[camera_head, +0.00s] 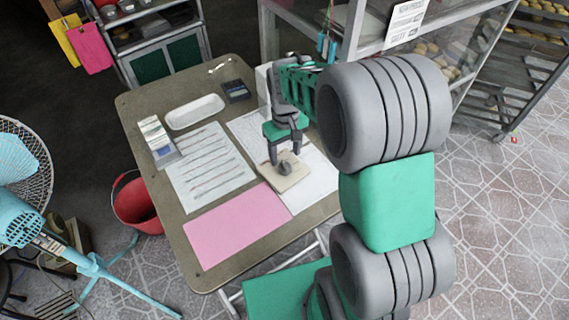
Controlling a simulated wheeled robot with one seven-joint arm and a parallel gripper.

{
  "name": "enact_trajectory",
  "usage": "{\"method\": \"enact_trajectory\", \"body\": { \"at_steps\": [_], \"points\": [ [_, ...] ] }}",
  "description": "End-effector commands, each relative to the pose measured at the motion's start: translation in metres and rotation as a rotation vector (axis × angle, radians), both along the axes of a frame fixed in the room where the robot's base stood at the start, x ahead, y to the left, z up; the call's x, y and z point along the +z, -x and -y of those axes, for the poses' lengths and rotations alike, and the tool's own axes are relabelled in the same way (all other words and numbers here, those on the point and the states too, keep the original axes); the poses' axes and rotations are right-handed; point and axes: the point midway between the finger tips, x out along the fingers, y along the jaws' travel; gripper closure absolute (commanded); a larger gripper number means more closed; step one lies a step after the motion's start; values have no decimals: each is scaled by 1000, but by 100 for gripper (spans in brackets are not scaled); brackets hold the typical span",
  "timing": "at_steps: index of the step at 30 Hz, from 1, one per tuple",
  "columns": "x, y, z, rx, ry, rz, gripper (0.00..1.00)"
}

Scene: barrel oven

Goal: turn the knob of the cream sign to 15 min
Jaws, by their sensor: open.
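The cream sign (297,179) is a small flat block lying on the table (208,263), on white printed paper. A dark grey round knob (285,168) stands up from its top. The markings on the sign are too small to read, so the knob's setting cannot be told. My gripper (284,158) points down over the sign with its fingers apart, close to the knob. I cannot tell whether the fingers touch the knob. My arm hides part of the table's right side.
A pink sheet (238,224), a lined paper (210,170), a white tray (194,112), a small dark box (236,91) and a card stack (157,138) lie on the table. A red bucket (135,203) and a blue fan (22,215) stand left. A glass case (356,40) stands behind.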

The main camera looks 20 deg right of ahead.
Motion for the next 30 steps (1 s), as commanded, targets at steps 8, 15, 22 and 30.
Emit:
{"method": "enact_trajectory", "body": {
  "at_steps": [8, 15, 22, 30],
  "points": [
    [-46, 1, -2, 3, 0, -1, 41],
    [-51, 0, -2, 3, -1, 2, 41],
    [-51, 0, -2, 2, 0, 1, 55],
    [-51, 0, -2, 2, 0, 1, 77]
  ]
}}
